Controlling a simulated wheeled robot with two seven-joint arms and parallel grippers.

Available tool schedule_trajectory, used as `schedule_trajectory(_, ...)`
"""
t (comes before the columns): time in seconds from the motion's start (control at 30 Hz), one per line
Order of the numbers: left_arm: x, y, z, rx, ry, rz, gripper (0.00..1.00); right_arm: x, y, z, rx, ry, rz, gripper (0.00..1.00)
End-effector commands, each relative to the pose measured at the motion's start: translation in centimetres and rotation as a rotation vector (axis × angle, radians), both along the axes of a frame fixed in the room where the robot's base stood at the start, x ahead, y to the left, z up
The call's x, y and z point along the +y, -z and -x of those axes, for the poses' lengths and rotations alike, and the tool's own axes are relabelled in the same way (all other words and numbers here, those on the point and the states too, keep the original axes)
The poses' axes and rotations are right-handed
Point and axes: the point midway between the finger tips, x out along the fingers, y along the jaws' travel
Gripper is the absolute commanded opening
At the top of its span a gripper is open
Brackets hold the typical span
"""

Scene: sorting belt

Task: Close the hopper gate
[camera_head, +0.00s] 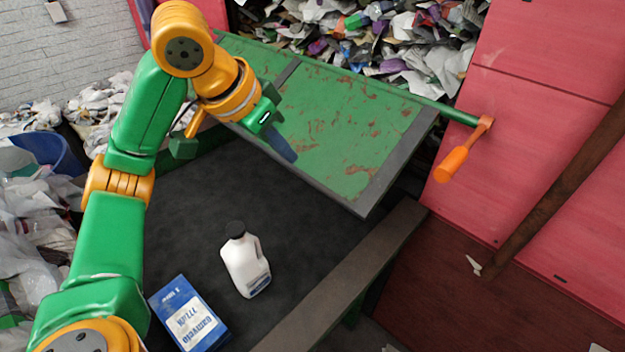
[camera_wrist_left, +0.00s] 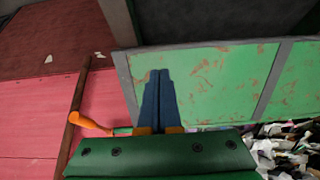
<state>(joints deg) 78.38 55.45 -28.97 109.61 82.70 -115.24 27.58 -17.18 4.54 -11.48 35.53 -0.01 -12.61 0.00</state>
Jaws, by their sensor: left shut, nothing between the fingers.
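The hopper gate (camera_head: 345,130) is a rust-spotted green panel with a dark grey frame. It slants out from the waste pile over the dark belt, and its lower edge stands apart from the belt's side rail. A green rod along its top ends in an orange crank handle (camera_head: 453,163) at the right. The gate (camera_wrist_left: 215,85) and handle (camera_wrist_left: 90,123) also show in the left wrist view. My left gripper (camera_head: 290,155) is shut and empty, in front of the gate's lower left part; its dark blue fingers (camera_wrist_left: 157,75) lie together. Contact with the panel cannot be told.
A white jug (camera_head: 245,265) with a black cap stands on the belt (camera_head: 190,225), beside a blue box (camera_head: 188,315). A grey rail (camera_head: 345,275) edges the belt. Red walls (camera_head: 540,60) stand at the right. Waste (camera_head: 380,35) is heaped behind the gate.

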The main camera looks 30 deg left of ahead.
Motion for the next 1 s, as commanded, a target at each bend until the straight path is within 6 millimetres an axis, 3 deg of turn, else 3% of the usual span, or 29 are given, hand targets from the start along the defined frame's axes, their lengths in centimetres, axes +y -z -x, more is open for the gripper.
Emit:
schedule_trajectory(0.3,-0.8,4.6,-2.3,0.006,0.004,0.002,0.00,-0.2,1.2,0.0,0.001,-0.001,0.004,0.50)
schedule_trajectory(0.7,-1.8,10.8,-6.1,0.002,0.002,0.001,0.00,-0.1,-0.6,0.1,0.001,0.000,0.002,0.50)
schedule_trajectory(1.0,-1.9,12.2,-6.8,-0.002,0.002,0.000,0.00,0.1,-0.7,0.0,0.000,0.002,-0.002,0.50)
